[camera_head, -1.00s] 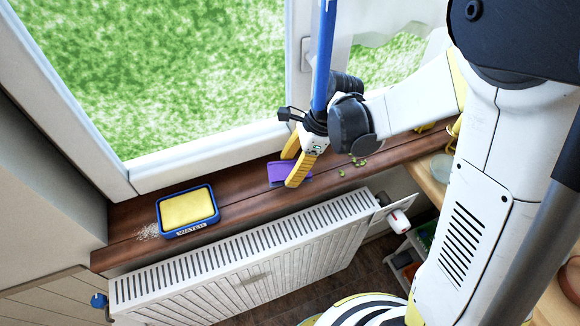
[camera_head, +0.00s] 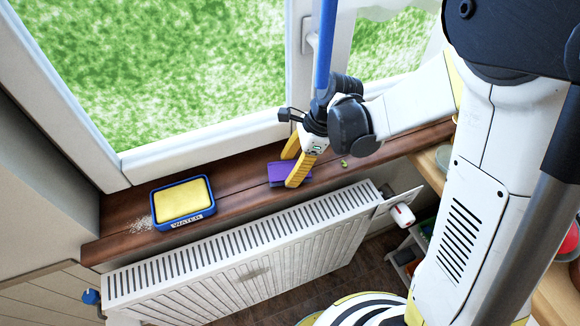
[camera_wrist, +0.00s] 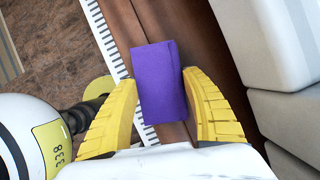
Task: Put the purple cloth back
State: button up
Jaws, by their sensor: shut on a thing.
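The purple cloth (camera_head: 277,172) is a folded block at the wooden windowsill, between the yellow fingers of my gripper (camera_head: 294,168). The wrist view also shows the cloth (camera_wrist: 159,85), with one yellow finger of my gripper (camera_wrist: 160,105) on each side of it. My gripper is shut on the cloth. A finger hides part of the cloth in the head view. I cannot tell whether the cloth touches the sill or is just above it.
A blue tray marked WATER (camera_head: 179,222) holds a yellow sponge (camera_head: 181,200) on the sill's left part, with white grains beside it. A white radiator (camera_head: 240,250) is below the sill's front edge. The sill between tray and cloth is clear. Green bits (camera_head: 344,163) lie right of my gripper.

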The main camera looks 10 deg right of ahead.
jog(key=shift+f+b, duration=0.65)
jog(key=shift+f, duration=0.05)
jog(key=o, duration=1.1)
jog(key=v, duration=0.7)
jog(key=shift+d+r, duration=0.1)
jog(key=shift+r, duration=0.2)
